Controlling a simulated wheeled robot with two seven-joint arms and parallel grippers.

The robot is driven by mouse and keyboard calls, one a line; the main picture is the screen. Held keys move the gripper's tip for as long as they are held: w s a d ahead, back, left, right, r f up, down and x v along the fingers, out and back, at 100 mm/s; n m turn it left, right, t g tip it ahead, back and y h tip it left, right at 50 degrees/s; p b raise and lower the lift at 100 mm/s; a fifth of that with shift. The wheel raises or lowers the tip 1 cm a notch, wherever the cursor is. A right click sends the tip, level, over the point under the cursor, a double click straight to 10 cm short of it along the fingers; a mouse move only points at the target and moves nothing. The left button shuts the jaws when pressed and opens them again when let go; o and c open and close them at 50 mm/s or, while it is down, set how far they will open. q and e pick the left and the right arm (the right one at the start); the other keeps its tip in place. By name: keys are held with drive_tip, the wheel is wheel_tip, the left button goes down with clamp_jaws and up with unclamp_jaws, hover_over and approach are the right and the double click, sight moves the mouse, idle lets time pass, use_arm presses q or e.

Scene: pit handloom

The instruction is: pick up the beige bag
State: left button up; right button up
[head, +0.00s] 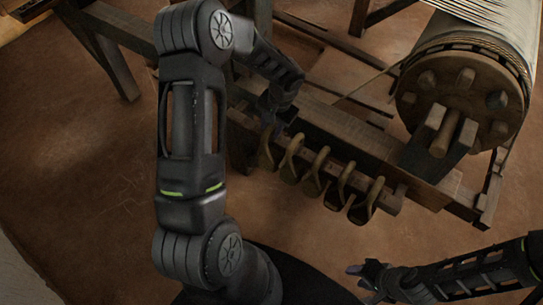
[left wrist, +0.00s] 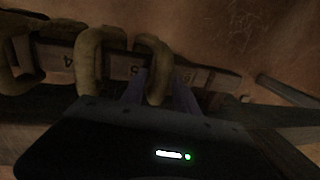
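No clearly bag-shaped beige thing stands out. Several tan, loop-like pieces hang in a row from a wooden rail (head: 330,168) on the loom's near side. My left gripper (head: 270,108) is at the left end of this row, by the leftmost tan piece (head: 266,152). In the left wrist view, its two purple fingers (left wrist: 158,94) stand on either side of one tan loop (left wrist: 154,60). I cannot tell whether they press on it. My right gripper (head: 354,277) is low at the right, apart from the row, with its fingers apart and empty.
The loom's large wooden roller (head: 463,80) with pale threads (head: 490,12) stands at the upper right. Wooden beams frame the row. Numbered labels show on the rail in the left wrist view (left wrist: 118,67). The brown floor (head: 80,170) is clear at left.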

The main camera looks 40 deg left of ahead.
use_arm(q)
clamp_jaws()
idle(1.1)
